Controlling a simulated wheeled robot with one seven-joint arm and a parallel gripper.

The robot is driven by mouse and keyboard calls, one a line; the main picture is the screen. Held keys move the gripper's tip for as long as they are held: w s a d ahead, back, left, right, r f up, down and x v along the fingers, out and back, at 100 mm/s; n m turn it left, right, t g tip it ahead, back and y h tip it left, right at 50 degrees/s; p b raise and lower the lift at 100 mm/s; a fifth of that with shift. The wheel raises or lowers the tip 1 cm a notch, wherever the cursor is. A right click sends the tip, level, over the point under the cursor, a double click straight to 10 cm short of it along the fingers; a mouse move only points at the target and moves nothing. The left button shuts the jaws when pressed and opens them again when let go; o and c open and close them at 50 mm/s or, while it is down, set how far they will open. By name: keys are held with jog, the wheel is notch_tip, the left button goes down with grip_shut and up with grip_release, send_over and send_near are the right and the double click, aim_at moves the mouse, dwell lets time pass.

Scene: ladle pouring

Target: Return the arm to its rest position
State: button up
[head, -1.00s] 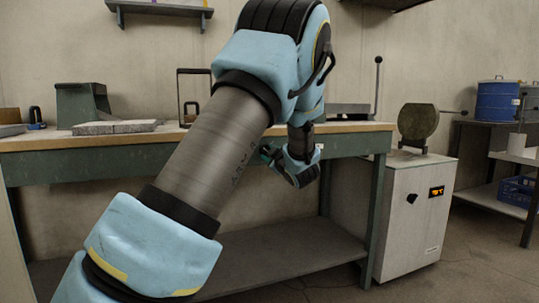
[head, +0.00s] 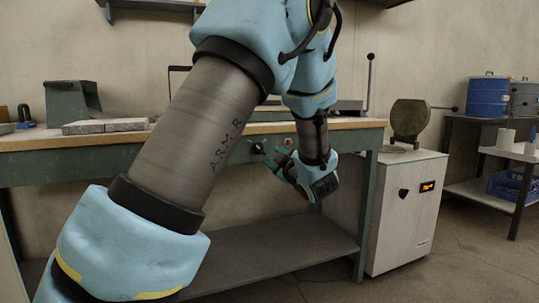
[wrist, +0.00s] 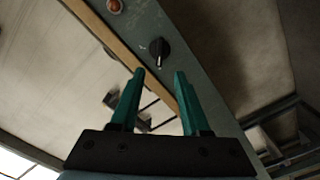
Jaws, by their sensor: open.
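My arm reaches from the lower left up over the workbench (head: 80,160) and folds down at its front. My gripper (head: 268,160) hangs in front of the bench's front panel, below the top's edge, with its green fingers pointing up and left. In the wrist view my gripper (wrist: 159,73) has its two green fingers apart with nothing between them. Past the fingertips is the green panel with a black knob (wrist: 160,49) and a reddish button (wrist: 115,6). I cannot tell whether the fingers touch the panel. No ladle is seen.
Grey slabs (head: 105,126) and a dark green stand (head: 72,97) are on the bench's left. A white cabinet (head: 402,215) with a round dark device (head: 409,118) stands right of the bench. A blue drum (head: 487,96) is on the far-right shelf. The floor in front is open.

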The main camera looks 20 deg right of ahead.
jog(key=shift+s, duration=0.3)
jog(key=s+a+f+m+g+h, duration=0.2)
jog(key=a+f+m+g+h, duration=0.2)
jog(key=a+f+m+g, duration=0.55)
jog(key=s+a+f+m+g+y, duration=0.1)
jog(key=s+a+f+g, duration=0.2)
jog(key=s+a, duration=0.6)
jog(key=s+a+f+m+g, duration=0.1)
jog(key=s+a+f+g, duration=0.2)
jog(key=s+a, duration=0.6)
jog(key=w+d+p+v, duration=0.1)
jog(key=w+p+v, duration=0.1)
jog(key=p+v, duration=1.3)
jog(key=w+d+r+p+v, duration=0.1)
jog(key=w+p+v, duration=0.2)
jog(key=p+v, duration=1.2)
jog(key=shift+a+r+g+y+p, duration=0.3)
jog(key=shift+a+r+g+p, duration=0.1)
jog(key=shift+p, duration=0.35)
